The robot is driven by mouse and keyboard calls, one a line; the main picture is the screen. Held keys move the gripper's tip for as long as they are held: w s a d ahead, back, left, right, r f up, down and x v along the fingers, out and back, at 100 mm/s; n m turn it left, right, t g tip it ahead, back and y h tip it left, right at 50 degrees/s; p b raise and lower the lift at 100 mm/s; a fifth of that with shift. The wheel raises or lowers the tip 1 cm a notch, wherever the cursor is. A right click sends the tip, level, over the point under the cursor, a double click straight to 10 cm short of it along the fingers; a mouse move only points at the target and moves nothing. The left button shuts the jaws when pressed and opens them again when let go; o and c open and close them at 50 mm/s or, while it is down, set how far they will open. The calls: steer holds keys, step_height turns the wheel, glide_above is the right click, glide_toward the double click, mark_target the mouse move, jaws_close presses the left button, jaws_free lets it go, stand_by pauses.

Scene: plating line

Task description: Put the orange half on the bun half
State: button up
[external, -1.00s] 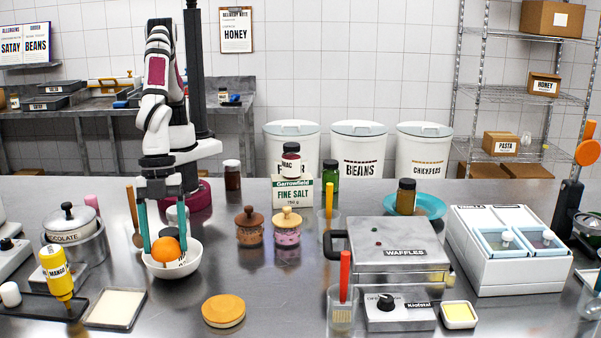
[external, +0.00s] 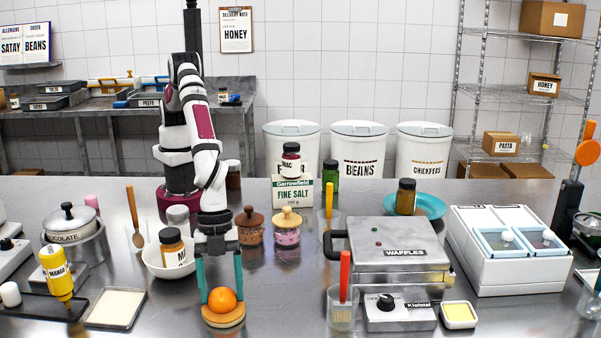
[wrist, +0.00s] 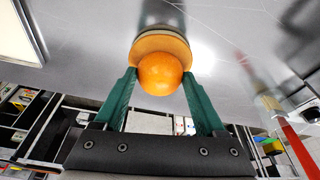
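The orange half (external: 222,299) is a rounded orange piece over the middle of the bun half (external: 224,318), a flat disc with a tan top and pale side on the steel counter. It appears to touch the bun's top. My gripper (external: 222,296) points down with its teal fingers on either side of the orange half, close against it. The wrist view also shows the orange half (wrist: 160,73) between the fingertips (wrist: 160,76), with the bun half (wrist: 160,43) behind it. The underside of the orange half is hidden.
A white bowl (external: 154,262) holding a jar (external: 173,245) stands behind left. A waffle maker (external: 400,256) and a cup with a red-handled brush (external: 342,311) stand to the right. A pale tray (external: 116,308) lies to the left. The counter around the bun is clear.

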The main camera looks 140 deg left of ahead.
steer(key=o, duration=0.4)
steer(key=s+a+r, duration=0.3)
steer(key=s+r, duration=0.1)
steer(key=r, duration=0.4)
steer(key=s+a+r, duration=0.3)
steer(key=a+r, duration=0.1)
steer(key=r, duration=0.4)
steer(key=s+a+r+g+y, duration=0.1)
steer(key=s+a, duration=0.4)
steer(key=s, duration=0.5)
steer(key=s+a+g+y, duration=0.1)
steer(key=s+a, duration=0.5)
steer(key=s, duration=0.4)
steer(key=s+a+r+n+y, duration=0.1)
steer(key=s+a, duration=0.4)
steer(key=s, duration=0.5)
steer(key=shift+s+a+r+g+y, duration=0.3)
steer(key=shift+s+a+r+g, duration=0.05)
steer(key=shift+g, duration=0.05)
